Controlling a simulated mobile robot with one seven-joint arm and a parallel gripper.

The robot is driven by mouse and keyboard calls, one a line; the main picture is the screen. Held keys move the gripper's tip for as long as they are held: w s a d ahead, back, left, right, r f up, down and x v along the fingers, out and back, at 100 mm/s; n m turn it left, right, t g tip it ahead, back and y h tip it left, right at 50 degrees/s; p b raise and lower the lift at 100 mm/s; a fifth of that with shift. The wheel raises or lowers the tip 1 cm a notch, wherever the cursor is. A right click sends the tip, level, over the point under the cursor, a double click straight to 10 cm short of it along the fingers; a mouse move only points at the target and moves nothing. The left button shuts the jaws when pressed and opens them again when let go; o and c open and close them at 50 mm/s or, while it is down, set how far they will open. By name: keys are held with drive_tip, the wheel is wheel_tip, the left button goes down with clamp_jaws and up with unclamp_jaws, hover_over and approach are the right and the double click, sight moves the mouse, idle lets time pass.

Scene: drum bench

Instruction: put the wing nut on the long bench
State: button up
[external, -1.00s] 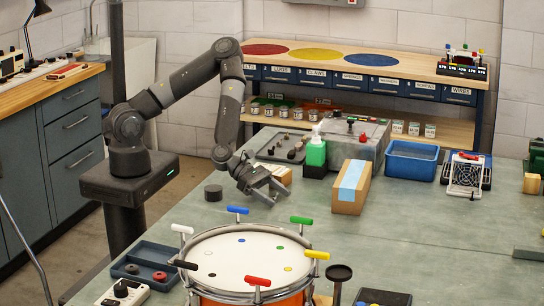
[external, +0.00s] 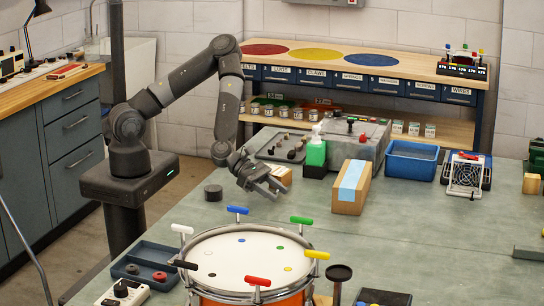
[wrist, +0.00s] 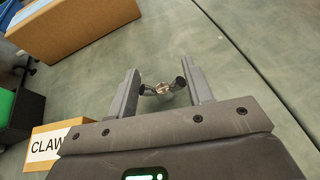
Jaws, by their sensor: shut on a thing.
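The wing nut (wrist: 162,89) is a small metal piece with two dark wings. In the wrist view it sits between the two fingers of my gripper (wrist: 163,84), which is shut on it with a wing toward each finger. In the external view my gripper (external: 277,190) is low over the grey-green bench (external: 420,235), left of the cardboard box with a blue strip. The nut is too small to make out there. A wooden-topped bench (external: 404,70) with labelled drawers and red, yellow and blue discs stands along the back wall.
The cardboard box (external: 350,187), a green bottle (external: 316,152) and a small CLAW-labelled box (wrist: 45,143) are close to my gripper. A drum (external: 240,255) with coloured T-handles stands in front. A blue bin (external: 411,161) is at the right.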

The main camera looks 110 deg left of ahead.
wheel_tip(320, 180, up, 3)
drive_tip(key=shift+f, duration=0.1)
drive_tip(key=s+d+r, duration=0.7)
drive_tip(key=d, duration=0.2)
drive_tip(key=shift+m+h, duration=0.4)
drive_tip(key=shift+h, duration=0.1)
drive_tip(key=w+a+f, duration=0.1)
drive_tip(key=w+a, duration=0.1)
drive_tip(key=a, duration=0.4)
drive_tip(key=w+a, duration=0.2)
drive_tip(key=a, duration=0.3)
drive_tip(key=w+a+f, duration=0.1)
drive_tip(key=w+a, duration=0.1)
drive_tip(key=a, duration=0.4)
drive_tip(key=shift+a+f, duration=0.3)
drive_tip(key=shift+f, duration=0.05)
drive_tip(key=shift+d, duration=0.15)
drive_tip(key=s+d+r, duration=0.1)
drive_tip(key=s+d, duration=0.2)
drive_tip(key=d, duration=0.5)
drive_tip(key=s+d+r+y, duration=0.1)
drive_tip(key=s+d, duration=0.2)
drive_tip(key=d, duration=0.6)
drive_tip(key=shift+s+d+r+n, duration=0.2)
drive_tip(key=shift+d+r+n, duration=0.05)
drive_tip(key=shift+r+n, duration=0.15)
